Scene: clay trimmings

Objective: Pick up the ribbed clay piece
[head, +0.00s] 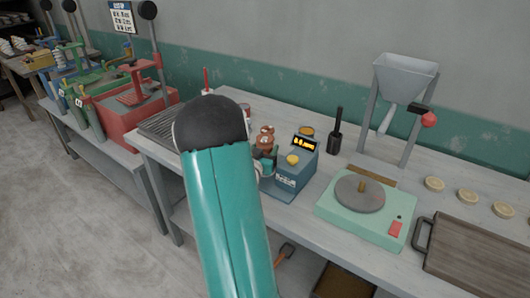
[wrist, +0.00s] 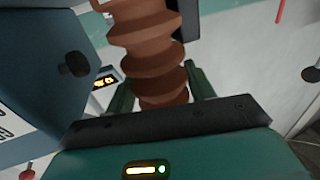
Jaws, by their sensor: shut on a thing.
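The ribbed clay piece (wrist: 150,45) is brown with thick screw-like ridges. It fills the top middle of the wrist view, and its upper end is cut off by the frame. My gripper (wrist: 160,88) is shut on it, with a green finger on each side of its lower part. In the head view the clay piece (head: 265,138) shows just right of my arm's dark joint, beside a blue device with a lit display (head: 303,141). My gripper (head: 265,157) is mostly hidden there behind my teal arm. I cannot tell whether the piece touches anything below.
A green turntable unit (head: 361,205) stands right of the device, with a hopper (head: 404,78) on a stand behind it. A dark wooden tray (head: 480,262) and several pale discs lie at the right. A red press (head: 128,108) stands on the left bench.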

